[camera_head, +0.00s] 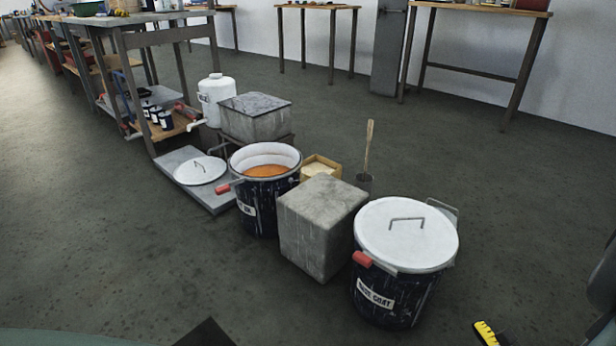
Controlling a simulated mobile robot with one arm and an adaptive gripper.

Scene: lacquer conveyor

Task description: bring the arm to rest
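No gripper shows in the head view, so I cannot see whether it is open or shut or what it holds. A dark form at the lower right edge and a pale curved form at the lower left edge are cut off by the frame. I cannot tell what they are.
A lidded drum (407,235), a grey block (322,227) and an open drum (265,180) with orange contents stand on the floor. A white lid (200,171) lies on a low grey platform (215,202). Tables (318,7) line the back. The left floor is clear.

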